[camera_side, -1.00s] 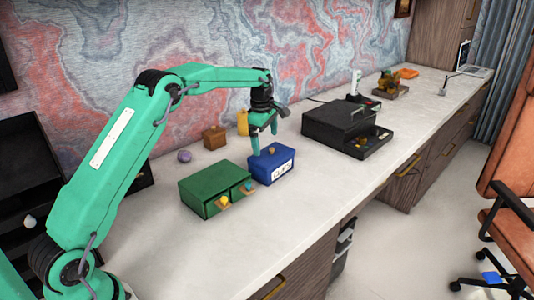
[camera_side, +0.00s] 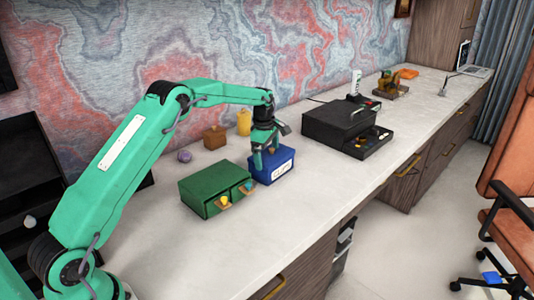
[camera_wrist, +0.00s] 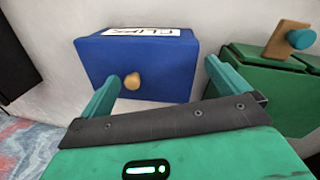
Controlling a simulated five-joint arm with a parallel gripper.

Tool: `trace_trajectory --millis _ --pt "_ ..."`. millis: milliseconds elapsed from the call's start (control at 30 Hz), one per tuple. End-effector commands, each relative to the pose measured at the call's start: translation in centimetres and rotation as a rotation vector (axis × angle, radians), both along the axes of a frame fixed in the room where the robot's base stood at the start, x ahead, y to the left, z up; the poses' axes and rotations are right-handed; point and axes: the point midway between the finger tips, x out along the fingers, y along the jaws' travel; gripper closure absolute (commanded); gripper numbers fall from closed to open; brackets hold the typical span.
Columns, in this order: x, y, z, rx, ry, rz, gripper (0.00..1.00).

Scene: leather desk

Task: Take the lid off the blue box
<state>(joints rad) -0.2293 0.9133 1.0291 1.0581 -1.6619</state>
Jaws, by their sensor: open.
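The blue box (camera_side: 279,174) stands on the desk with a white label on its front and its lid on. It also shows in the wrist view (camera_wrist: 165,62). A small tan knob (camera_wrist: 132,81) sits on the lid. My gripper (camera_side: 267,158) points down over the box, its fingers low around the knob. In the wrist view my gripper (camera_wrist: 160,78) is open, with the knob between the fingers, nearer the left one. A clear gap shows on each side of the knob, and I see no contact with it.
A green drawer box (camera_side: 213,188) stands close at the left of the blue box. A brown block (camera_side: 214,137), a yellow bottle (camera_side: 244,122) and a purple ball (camera_side: 184,156) stand behind. A black case (camera_side: 338,127) stands to the right. The front desk is clear.

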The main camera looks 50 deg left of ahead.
Motion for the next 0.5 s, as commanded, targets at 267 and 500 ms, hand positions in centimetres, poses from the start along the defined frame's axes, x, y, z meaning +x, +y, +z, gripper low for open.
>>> trace_trajectory --millis 267,500 --pt "0.00 0.00 0.01 0.000 0.000 0.000 0.00" --pt "0.00 0.00 0.03 0.000 0.000 0.000 0.12"
